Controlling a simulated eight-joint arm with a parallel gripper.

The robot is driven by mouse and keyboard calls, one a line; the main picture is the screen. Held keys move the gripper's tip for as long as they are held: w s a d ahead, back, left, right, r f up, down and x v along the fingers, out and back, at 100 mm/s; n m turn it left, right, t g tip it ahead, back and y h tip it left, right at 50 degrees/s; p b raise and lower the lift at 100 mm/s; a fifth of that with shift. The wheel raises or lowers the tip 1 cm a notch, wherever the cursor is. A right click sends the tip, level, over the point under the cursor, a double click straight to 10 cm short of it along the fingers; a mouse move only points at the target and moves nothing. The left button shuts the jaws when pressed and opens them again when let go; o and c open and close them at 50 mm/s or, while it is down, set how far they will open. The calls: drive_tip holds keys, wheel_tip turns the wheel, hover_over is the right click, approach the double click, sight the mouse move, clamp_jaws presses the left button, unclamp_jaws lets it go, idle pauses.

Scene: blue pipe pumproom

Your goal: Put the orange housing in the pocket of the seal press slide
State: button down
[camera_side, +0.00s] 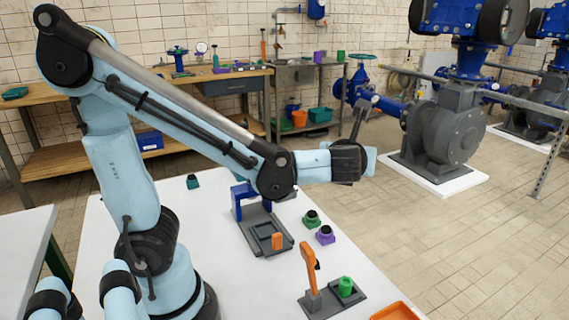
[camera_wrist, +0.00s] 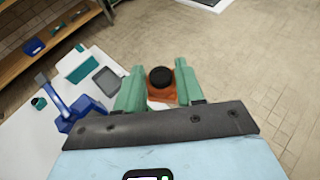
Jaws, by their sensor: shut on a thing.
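The orange housing (camera_wrist: 178,97) with a round black top (camera_wrist: 160,77) is between the two green fingers of my gripper (camera_wrist: 158,85) in the wrist view. My gripper is shut on it. In the side view the fingers and this housing are hidden behind my wrist. The seal press (camera_side: 242,198) has a blue frame and stands on the white table. Its grey slide (camera_side: 264,231) shows a square pocket and an orange block at its front end. The blue press frame (camera_wrist: 78,112) is left of my gripper in the wrist view.
A green-black part (camera_side: 312,219) and a purple-black part (camera_side: 325,235) stand right of the slide. A fixture with an orange lever (camera_side: 309,258) and a green part (camera_side: 345,286) stands nearer the front. An orange tray (camera_side: 398,312) is at the lower right.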

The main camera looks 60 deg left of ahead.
drive_tip(key=s+d+m+t+h, duration=0.2)
drive_tip(key=d+m+t+h, duration=0.1)
drive_tip(key=d+m+h, duration=0.15)
wheel_tip(320, 180, up, 10)
drive_tip(key=w+d+m+h, duration=0.1)
drive_tip(key=shift+w+f+m+t+h, duration=0.25)
drive_tip(key=shift+w+m+t+h, duration=0.1)
drive_tip(key=shift+t, duration=0.05)
drive_tip(key=w+a+f+n+g+y, duration=0.1)
drive_tip(key=a, duration=0.1)
drive_tip(key=w+a+f+n+y, duration=0.1)
drive_tip(key=a+n+y, duration=0.1)
drive_tip(key=w+a+f+n+g+y, duration=0.1)
drive_tip(key=a, duration=0.1)
drive_tip(key=shift+a+f+g, duration=0.1)
drive_tip(key=shift+f+g, duration=0.15)
drive_tip(key=shift+g, duration=0.05)
drive_tip(key=s+a+f+n+g+y, duration=0.4)
drive_tip(key=a+f+n+g+y, duration=0.1)
drive_tip(key=a+f+n+g, duration=0.8)
drive_tip(key=shift+s+a+f+n+g, duration=0.15)
drive_tip(key=shift+f+n+g, duration=0.25)
drive_tip(key=shift+f, duration=0.55)
